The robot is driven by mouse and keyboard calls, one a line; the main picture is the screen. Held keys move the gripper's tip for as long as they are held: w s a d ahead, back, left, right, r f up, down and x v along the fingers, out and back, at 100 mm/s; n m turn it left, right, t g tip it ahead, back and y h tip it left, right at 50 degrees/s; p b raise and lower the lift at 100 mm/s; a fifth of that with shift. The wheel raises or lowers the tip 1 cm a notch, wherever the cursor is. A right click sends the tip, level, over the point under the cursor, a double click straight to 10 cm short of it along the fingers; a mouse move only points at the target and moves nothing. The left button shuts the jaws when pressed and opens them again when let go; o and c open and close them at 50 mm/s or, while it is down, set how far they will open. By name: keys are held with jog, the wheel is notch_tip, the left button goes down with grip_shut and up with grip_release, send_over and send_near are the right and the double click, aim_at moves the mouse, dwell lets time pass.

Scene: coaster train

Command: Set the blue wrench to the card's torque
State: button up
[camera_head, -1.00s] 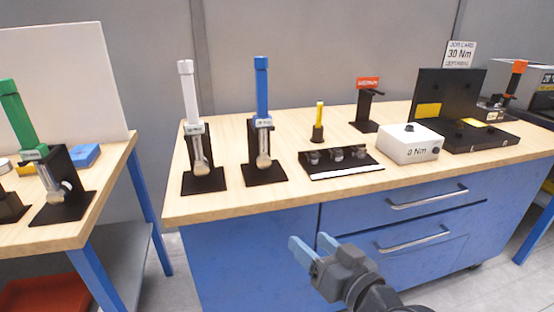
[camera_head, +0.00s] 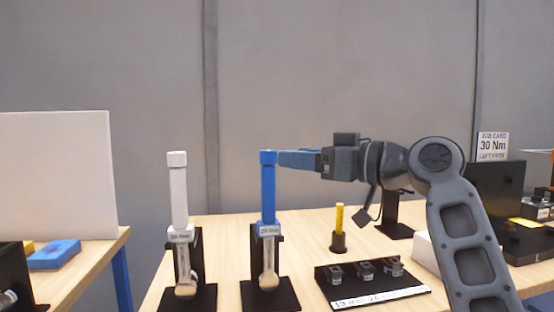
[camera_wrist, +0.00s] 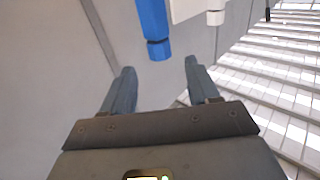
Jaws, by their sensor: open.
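The blue wrench (camera_head: 268,192) stands upright in a black stand (camera_head: 272,294) on the wooden bench. A small label on its collar is too small to read surely. The job card (camera_head: 493,146) at the back right reads 30 Nm. My gripper (camera_head: 297,158) is at the height of the top of the blue handle, reaching in from the right. In the wrist view the blue handle's end (camera_wrist: 158,48) lies between and beyond the open fingertips (camera_wrist: 158,68). Whether a finger touches the handle I cannot tell.
A white wrench (camera_head: 178,192) stands upright in its own stand on the left. A yellow-handled tool (camera_head: 339,218) and a black tray with several sockets (camera_head: 372,276) are at the right. A white box (camera_head: 424,252) is partly behind my arm.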

aim_at(275, 154)
jog(key=shift+p+x, duration=0.35)
jog(key=shift+x, duration=3.5)
jog(key=shift+c, duration=0.3)
jog(key=c, duration=0.9)
